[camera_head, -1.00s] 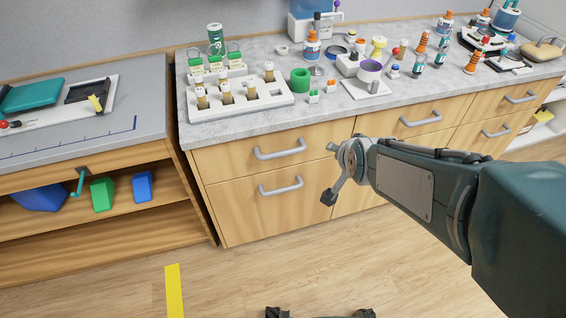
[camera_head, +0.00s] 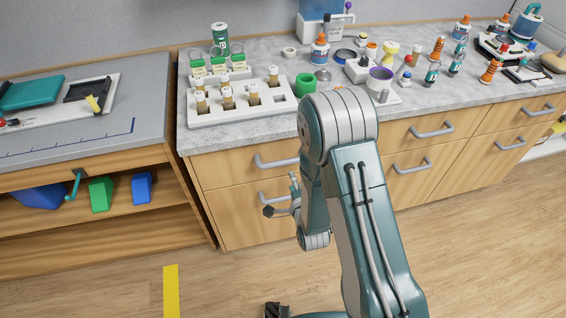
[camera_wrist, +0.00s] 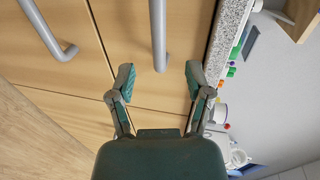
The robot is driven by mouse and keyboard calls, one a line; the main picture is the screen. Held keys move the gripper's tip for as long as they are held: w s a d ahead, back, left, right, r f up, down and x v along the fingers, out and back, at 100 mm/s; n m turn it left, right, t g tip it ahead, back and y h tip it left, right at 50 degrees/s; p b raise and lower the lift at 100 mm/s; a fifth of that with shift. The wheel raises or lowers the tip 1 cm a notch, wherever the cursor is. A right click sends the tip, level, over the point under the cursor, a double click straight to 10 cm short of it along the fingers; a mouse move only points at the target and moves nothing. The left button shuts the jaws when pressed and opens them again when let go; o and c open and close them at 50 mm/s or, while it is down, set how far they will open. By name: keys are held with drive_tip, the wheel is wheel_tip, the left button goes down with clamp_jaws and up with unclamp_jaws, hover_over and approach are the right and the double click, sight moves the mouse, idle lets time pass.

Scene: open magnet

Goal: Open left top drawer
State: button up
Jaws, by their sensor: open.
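The left top drawer (camera_head: 228,172) is shut, flush in the wooden cabinet front under the counter. Its grey bar handle (camera_head: 272,162) shows left of my arm, which hides its right end. In the wrist view the same handle (camera_wrist: 158,35) lies ahead, in line with the gap between the fingers. My gripper (camera_wrist: 160,78) is open and empty, its two fingers apart, not around the handle. In the head view my gripper (camera_head: 283,198) is partly hidden behind my arm, in front of the lower drawer's handle.
The lower drawer handle (camera_wrist: 48,32) is at the left in the wrist view. A white vial rack (camera_head: 240,108), a green cup (camera_head: 305,84) and several bottles stand on the counter (camera_head: 200,140) above. Floor in front is clear, with a yellow strip (camera_head: 171,290).

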sight(283, 163)
drive_tip(key=x, duration=1)
drive_tip(key=shift+w+a+f, duration=0.25)
drive_tip(key=shift+a+f, duration=0.05)
drive_tip(key=shift+a, duration=0.05)
clamp_jaws()
